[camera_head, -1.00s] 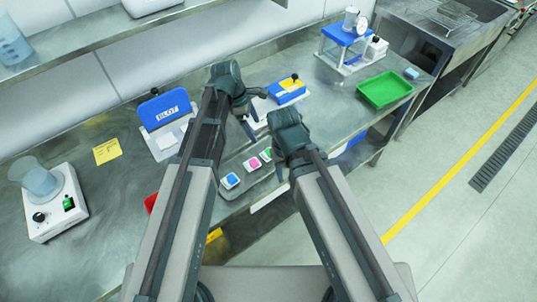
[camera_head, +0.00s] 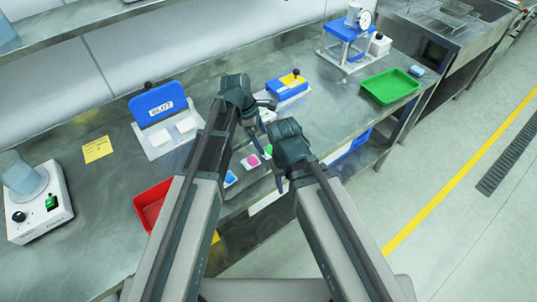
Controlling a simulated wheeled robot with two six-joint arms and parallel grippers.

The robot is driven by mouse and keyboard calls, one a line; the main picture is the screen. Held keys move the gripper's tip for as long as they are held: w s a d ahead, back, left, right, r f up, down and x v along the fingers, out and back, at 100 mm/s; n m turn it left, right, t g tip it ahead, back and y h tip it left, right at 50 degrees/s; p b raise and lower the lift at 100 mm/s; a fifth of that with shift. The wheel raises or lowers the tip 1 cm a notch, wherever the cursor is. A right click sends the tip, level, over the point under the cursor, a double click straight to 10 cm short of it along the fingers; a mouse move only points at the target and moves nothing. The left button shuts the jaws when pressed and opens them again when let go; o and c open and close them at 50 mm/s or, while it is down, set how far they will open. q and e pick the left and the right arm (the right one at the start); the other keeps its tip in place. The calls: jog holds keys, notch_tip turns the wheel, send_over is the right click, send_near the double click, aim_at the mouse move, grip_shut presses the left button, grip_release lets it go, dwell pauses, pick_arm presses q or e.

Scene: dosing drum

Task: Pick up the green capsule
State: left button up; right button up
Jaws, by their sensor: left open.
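The green capsule (camera_head: 268,149) sits at the right end of a short row near the bench's front edge, in a small white holder. It is partly hidden by my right gripper's body. A pink capsule (camera_head: 253,160) and a blue capsule (camera_head: 230,178) lie to its left; my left arm partly covers the blue one. My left gripper (camera_head: 264,115) is open and empty, above and behind the green capsule, apart from it. My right gripper (camera_head: 281,183) hangs just right of the row, in front of the bench edge; its jaw opening is not clear.
A blue board marked BLOT (camera_head: 160,105) stands at the back left. A blue and yellow box (camera_head: 287,87) is behind my grippers. A red tray (camera_head: 152,204) is left of my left arm, and a green tray (camera_head: 390,86) is at right.

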aim_at(268, 151)
pick_arm(q)
jog(key=shift+b+x, duration=2.5)
jog(key=shift+x, duration=0.2)
jog(key=shift+s+r, duration=0.1)
jog(key=c, duration=1.4)
